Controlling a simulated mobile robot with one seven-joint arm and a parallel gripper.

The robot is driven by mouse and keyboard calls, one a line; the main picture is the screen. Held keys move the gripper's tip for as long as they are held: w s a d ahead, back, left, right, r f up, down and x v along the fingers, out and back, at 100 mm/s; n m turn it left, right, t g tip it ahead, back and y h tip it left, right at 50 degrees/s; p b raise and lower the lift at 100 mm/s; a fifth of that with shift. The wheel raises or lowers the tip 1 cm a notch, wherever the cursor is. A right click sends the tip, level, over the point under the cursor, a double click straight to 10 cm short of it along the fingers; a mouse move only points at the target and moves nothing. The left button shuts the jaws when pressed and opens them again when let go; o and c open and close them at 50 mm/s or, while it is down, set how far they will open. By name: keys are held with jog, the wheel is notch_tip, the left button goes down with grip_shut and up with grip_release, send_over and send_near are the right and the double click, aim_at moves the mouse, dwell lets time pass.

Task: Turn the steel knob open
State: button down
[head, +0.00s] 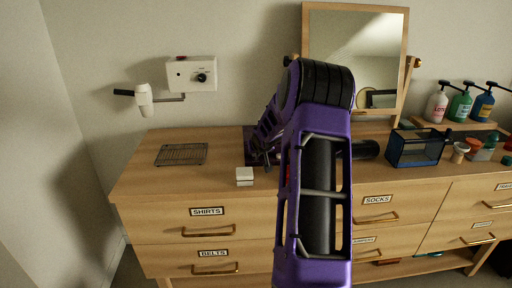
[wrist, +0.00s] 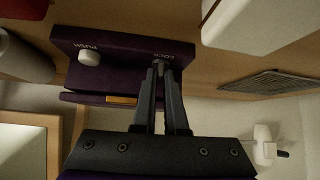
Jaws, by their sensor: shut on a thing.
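A dark purple box (head: 249,146) stands on the dresser top, mostly hidden behind my arm in the head view. The wrist view shows its face (wrist: 115,62) with a white PUSH button (wrist: 89,57) and a small steel knob (wrist: 158,66) by the word LOCK. My gripper (wrist: 160,74) has its two dark fingers closed around the knob, with the tips at the box face. The fingers hide most of the knob, so how far it is turned cannot be told. In the head view the fingertips are small and partly hidden by my purple arm.
A small white block (head: 244,178) sits at the dresser's front edge, and a wire rack (head: 181,155) lies to the left. A mirror (head: 360,60) stands behind my arm. A white wall unit (head: 191,75) hangs above.

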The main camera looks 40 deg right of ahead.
jog(key=p, duration=0.2)
jog(key=n+y+p, duration=0.1)
jog(key=shift+s+d+r+n+t+p, duration=0.15)
jog(key=shift+d+r+n+t+p, duration=0.15)
jog(key=shift+p, duration=0.1)
jog(key=shift+d+f+n+y+p, duration=0.15)
jog(key=shift+n+y+p, duration=0.1)
jog(key=shift+n+y, duration=0.25)
jog(key=shift+f+n+y+p, duration=0.15)
jog(key=shift+n+y+p, duration=0.1)
jog(key=shift+n+y, duration=0.25)
jog(key=shift+d+n+y+b, duration=0.2)
jog(key=shift+n+y+b, duration=0.25)
jog(key=shift+n+y, duration=0.75)
jog(key=shift+d+n+y+b, duration=0.3)
jog(key=shift+n+y, duration=0.5)
jog(key=shift+n, duration=0.8)
jog(key=shift+a, duration=0.1)
jog(key=c, duration=1)
grip_release()
jog(key=shift+o, duration=0.2)
jog(key=shift+r, duration=0.2)
